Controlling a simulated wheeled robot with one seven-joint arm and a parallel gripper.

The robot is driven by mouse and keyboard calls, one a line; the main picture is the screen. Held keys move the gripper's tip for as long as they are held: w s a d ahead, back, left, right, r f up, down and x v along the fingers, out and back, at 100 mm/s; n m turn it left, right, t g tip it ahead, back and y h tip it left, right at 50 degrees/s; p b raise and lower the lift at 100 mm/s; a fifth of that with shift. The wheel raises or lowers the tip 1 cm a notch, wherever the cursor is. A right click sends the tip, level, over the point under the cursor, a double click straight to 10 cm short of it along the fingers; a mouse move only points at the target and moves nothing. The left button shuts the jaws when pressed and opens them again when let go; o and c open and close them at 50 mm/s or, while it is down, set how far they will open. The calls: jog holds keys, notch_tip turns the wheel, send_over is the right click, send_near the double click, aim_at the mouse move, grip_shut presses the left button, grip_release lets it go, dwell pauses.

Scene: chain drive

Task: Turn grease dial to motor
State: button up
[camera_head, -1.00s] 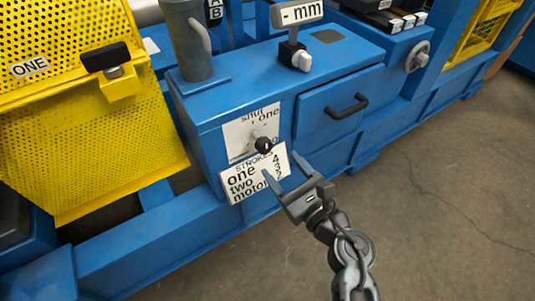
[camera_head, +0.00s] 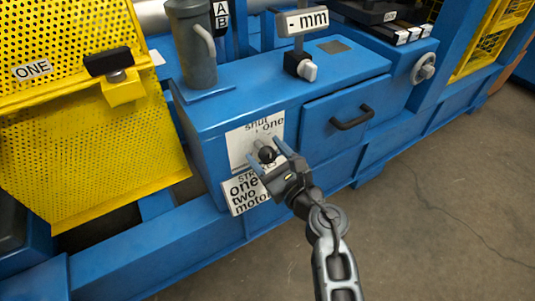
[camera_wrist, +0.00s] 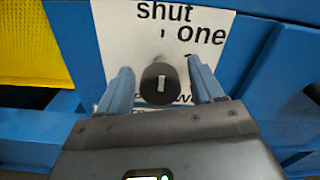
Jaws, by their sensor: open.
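The grease dial is a small black knob (camera_head: 266,154) on a white plate (camera_head: 237,147) on the front of the blue cabinet. In the wrist view the knob (camera_wrist: 160,84) has a pale mark that stands about upright. The words "shut" and "one" show above it on the plate (camera_wrist: 125,45); the lower lettering is mostly hidden. My gripper (camera_head: 267,155) is open, with one finger on each side of the knob. In the wrist view both fingers of my gripper (camera_wrist: 161,88) stand apart from the knob with gaps.
A label card (camera_head: 236,193) reading "one two motor" sits below the dial, partly behind my gripper. A drawer with a black handle (camera_head: 352,118) is to the right. A yellow perforated guard (camera_head: 90,140) is at left. Open floor (camera_head: 430,200) lies at right.

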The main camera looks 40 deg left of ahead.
jog(key=c, duration=1.1)
jog(key=shift+o, duration=0.2)
